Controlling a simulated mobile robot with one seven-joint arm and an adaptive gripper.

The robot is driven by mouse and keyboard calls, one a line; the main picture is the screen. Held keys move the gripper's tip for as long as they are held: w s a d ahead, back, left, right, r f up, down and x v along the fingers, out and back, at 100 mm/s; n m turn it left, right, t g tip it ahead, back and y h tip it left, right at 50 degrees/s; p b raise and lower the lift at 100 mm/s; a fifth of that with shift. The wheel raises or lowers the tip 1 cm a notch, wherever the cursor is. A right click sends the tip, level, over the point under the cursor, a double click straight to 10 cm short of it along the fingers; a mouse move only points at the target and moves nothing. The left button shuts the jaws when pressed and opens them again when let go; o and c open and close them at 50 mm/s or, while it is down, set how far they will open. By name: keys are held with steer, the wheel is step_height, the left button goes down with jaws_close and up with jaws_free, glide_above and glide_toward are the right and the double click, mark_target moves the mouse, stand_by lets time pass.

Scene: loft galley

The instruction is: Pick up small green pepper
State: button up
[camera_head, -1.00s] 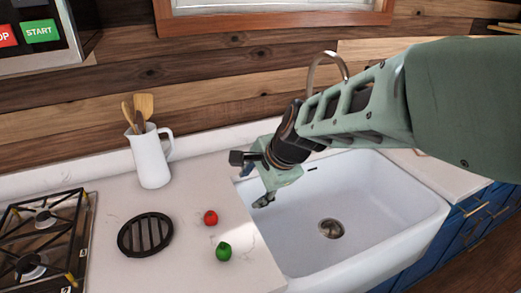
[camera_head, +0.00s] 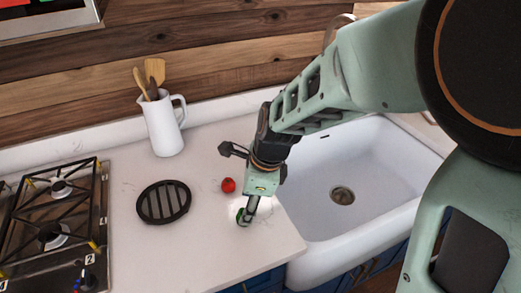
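The small green pepper (camera_head: 240,216) lies on the white counter (camera_head: 205,255) near its front edge, left of the sink. It is partly hidden behind my gripper's fingers. My gripper (camera_head: 247,219) points down at the pepper, with its fingertips at or just above it. I cannot tell whether the fingers touch the pepper or how far apart they are. A red tomato-like item (camera_head: 228,185) lies on the counter just behind the pepper, close to the left of my gripper.
A round black grate or trivet (camera_head: 163,202) lies to the left on the counter. A white pitcher (camera_head: 163,127) with wooden utensils stands behind it. The gas stove (camera_head: 50,225) is at far left. The white sink (camera_head: 365,175) is at right. The front counter is clear.

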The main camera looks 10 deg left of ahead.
steer(key=shift+x, duration=2.7)
steer(key=shift+s+d, duration=0.1)
steer(key=shift+d, duration=0.1)
steer(key=c, duration=1.1)
steer(key=shift+r, duration=0.15)
